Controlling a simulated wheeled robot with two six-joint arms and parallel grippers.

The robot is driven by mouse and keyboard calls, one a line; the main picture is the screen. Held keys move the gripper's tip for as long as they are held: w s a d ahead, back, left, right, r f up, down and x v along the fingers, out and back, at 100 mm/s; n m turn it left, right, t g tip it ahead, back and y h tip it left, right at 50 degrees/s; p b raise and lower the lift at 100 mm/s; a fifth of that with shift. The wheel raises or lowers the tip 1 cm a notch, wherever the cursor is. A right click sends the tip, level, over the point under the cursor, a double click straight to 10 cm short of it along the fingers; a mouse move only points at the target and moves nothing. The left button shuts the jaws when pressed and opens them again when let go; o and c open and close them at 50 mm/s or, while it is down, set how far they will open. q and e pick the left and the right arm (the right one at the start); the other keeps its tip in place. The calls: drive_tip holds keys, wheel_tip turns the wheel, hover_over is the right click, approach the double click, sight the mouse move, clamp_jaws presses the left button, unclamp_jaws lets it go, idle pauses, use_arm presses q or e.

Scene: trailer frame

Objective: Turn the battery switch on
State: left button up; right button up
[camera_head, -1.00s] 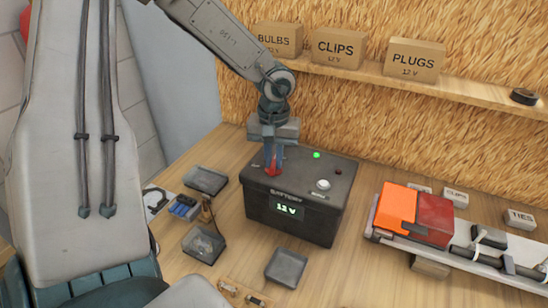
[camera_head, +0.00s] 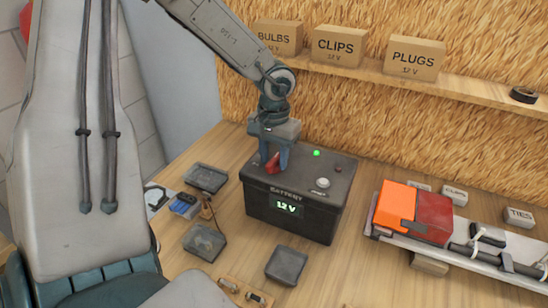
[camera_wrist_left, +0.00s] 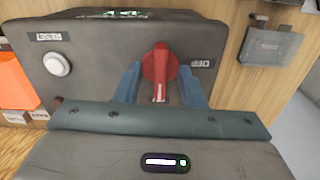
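The red battery switch (camera_head: 272,163) sits on top of the dark battery box (camera_head: 312,224). In the left wrist view the switch handle (camera_wrist_left: 160,66) points toward the wrist, away from the small OFF label (camera_wrist_left: 200,63) on its right. My left gripper (camera_head: 274,157) is upright over the box, its two blue fingers apart on either side of the handle. In the left wrist view the fingers (camera_wrist_left: 159,86) show gaps beside the handle's lower part. The box display (camera_head: 288,207) reads 12 V, and a green light (camera_head: 317,153) is lit. My right gripper is not in view.
A white round button (camera_head: 323,183) is on the box top. Small dark trays (camera_head: 286,265) stand left of and in front of the box. An orange and red lamp (camera_head: 412,211) lies to the right. A shelf (camera_head: 460,93) with labelled boxes runs behind.

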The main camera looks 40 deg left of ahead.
use_arm(q)
drive_tip(key=shift+r, duration=0.1)
drive_tip(key=shift+r+p, duration=1.8)
drive_tip(key=shift+r, duration=1.15)
